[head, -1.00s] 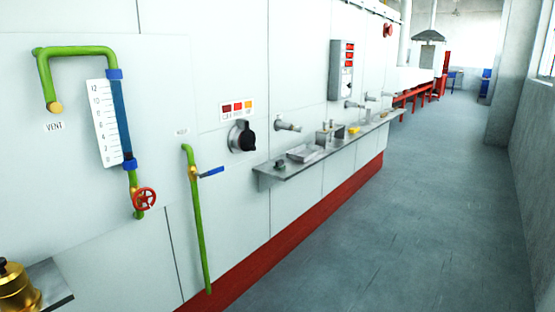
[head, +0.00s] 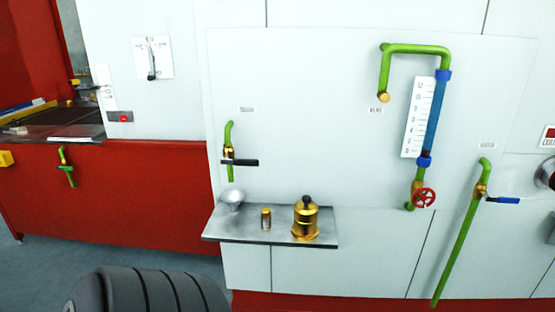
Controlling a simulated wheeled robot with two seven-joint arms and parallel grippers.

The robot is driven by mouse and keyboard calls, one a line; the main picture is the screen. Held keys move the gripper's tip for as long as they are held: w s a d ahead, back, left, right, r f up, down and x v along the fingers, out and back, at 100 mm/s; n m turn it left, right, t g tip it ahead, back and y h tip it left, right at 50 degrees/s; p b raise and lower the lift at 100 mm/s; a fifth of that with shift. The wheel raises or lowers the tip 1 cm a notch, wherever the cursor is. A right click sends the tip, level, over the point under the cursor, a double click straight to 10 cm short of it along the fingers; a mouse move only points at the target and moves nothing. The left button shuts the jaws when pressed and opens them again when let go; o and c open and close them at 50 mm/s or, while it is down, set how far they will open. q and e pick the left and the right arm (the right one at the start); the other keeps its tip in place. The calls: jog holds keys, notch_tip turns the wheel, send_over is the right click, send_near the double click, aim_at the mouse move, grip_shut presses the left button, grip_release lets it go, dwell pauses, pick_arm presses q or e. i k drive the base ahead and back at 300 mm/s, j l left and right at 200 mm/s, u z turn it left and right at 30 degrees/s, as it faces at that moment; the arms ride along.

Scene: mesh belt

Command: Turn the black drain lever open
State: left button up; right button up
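The black drain lever (head: 243,162) sits on a short green pipe (head: 229,135) with a brass valve body, on the white panel left of centre. The lever points to the right, crosswise to the upright pipe. Another valve with a blue lever (head: 505,200) is on a long green pipe at the right. A dark ribbed part of mine shows at the bottom left; no gripper fingers are visible, and neither gripper is seen near the lever.
A gauge with a blue tube (head: 436,115) and a red handwheel (head: 424,198) are to the right. A red-sided bench (head: 120,200) stands left.

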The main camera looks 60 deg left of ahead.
aim_at(241, 162)
jog(key=k+j+u, duration=0.1)
jog(key=j+u, duration=0.15)
jog(key=j, duration=0.15)
jog(key=j+u, duration=0.25)
jog(key=j, duration=0.15)
jog(key=u, duration=1.25)
